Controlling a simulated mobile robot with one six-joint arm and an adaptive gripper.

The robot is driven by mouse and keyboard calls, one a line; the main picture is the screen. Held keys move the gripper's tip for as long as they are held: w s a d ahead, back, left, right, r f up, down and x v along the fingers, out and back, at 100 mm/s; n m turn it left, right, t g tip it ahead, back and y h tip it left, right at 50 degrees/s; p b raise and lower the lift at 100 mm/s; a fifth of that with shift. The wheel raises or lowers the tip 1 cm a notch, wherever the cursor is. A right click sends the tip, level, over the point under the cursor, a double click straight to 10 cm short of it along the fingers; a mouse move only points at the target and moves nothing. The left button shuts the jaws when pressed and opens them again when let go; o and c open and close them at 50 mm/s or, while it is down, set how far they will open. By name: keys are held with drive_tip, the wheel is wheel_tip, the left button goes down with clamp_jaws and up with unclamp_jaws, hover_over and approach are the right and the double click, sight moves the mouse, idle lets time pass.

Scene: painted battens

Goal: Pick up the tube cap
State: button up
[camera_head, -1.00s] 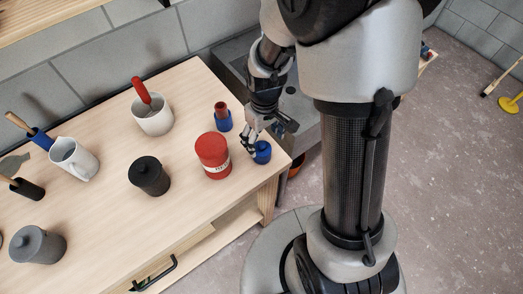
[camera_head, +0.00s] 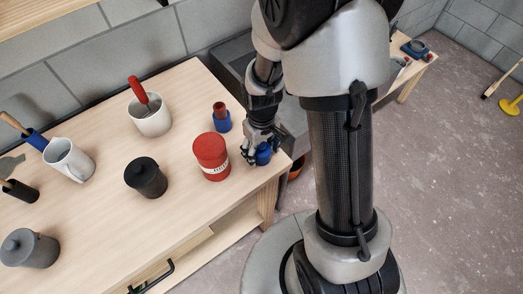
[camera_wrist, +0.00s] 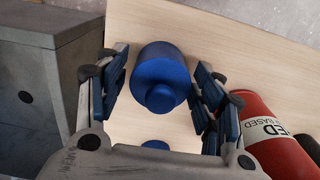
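A short blue cylinder with a round knob on top, which I take for the tube cap (camera_head: 264,155), stands near the right end of the wooden bench. It also shows in the wrist view as the blue knobbed piece (camera_wrist: 160,72). My gripper (camera_head: 259,153) is down around it from above. In the wrist view my gripper (camera_wrist: 158,88) has its blue-padded fingers spread, one on each side of the cap. A narrow gap shows on both sides, so the fingers look open. The cap's lower part is hidden in the head view.
A red labelled can (camera_head: 211,157) stands close to the gripper's left; it is near the right finger in the wrist view (camera_wrist: 272,135). A blue holder with a red piece (camera_head: 221,119) is behind. A dark jar (camera_head: 146,178) and white cup (camera_head: 150,116) stand farther left. A grey box (camera_wrist: 45,85) is beside the bench.

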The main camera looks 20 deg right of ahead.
drive_tip(key=c, duration=0.6)
drive_tip(key=shift+c, duration=0.2)
drive_tip(key=shift+r, duration=0.1)
